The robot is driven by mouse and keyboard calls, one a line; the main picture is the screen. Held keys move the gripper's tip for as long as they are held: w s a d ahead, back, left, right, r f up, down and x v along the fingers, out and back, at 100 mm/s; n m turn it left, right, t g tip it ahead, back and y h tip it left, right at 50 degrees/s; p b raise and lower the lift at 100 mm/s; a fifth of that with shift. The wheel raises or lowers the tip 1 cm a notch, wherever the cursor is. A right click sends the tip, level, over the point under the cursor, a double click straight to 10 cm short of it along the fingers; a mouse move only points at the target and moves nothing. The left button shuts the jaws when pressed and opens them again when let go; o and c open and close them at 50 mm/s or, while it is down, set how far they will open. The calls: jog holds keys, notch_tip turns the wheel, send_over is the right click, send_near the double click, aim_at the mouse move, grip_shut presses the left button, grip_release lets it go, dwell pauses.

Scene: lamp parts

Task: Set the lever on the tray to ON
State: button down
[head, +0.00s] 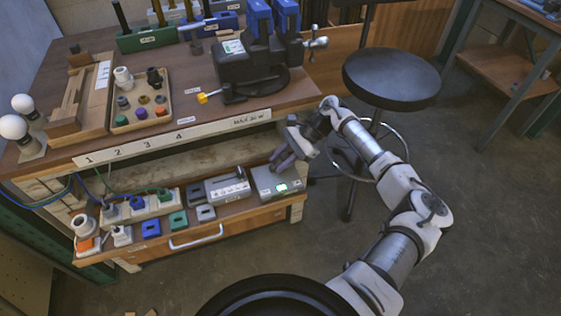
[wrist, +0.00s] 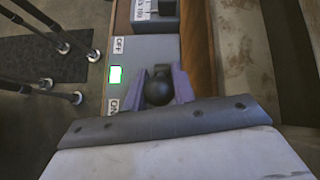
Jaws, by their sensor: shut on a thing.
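The lever's grey box (head: 265,190) sits at the right end of the pulled-out wooden tray (head: 235,222), with a lit green light (head: 282,187). My gripper (head: 280,162) reaches down onto it from the right. In the wrist view, my gripper's purple-grey fingers (wrist: 160,88) are shut around the lever's black ball knob (wrist: 158,93). The knob is nearer the ON label (wrist: 112,105) than the OFF label (wrist: 118,45), and the green light (wrist: 115,75) is lit beside it. The lever's shaft is hidden under the knob.
A second grey switch box (head: 228,188) stands just left on the tray, with coloured blocks and sockets farther left. The workbench edge (head: 170,139) overhangs behind. A black round stool (head: 391,79) stands behind my arm.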

jog(key=c, duration=1.2)
grip_release()
jog(key=shift+o, duration=0.2)
jog(key=shift+d, duration=0.15)
jog(key=b+v, duration=0.3)
jog(key=v, duration=1)
jog(key=shift+w+d+r, duration=0.2)
jog(key=shift+r, duration=0.05)
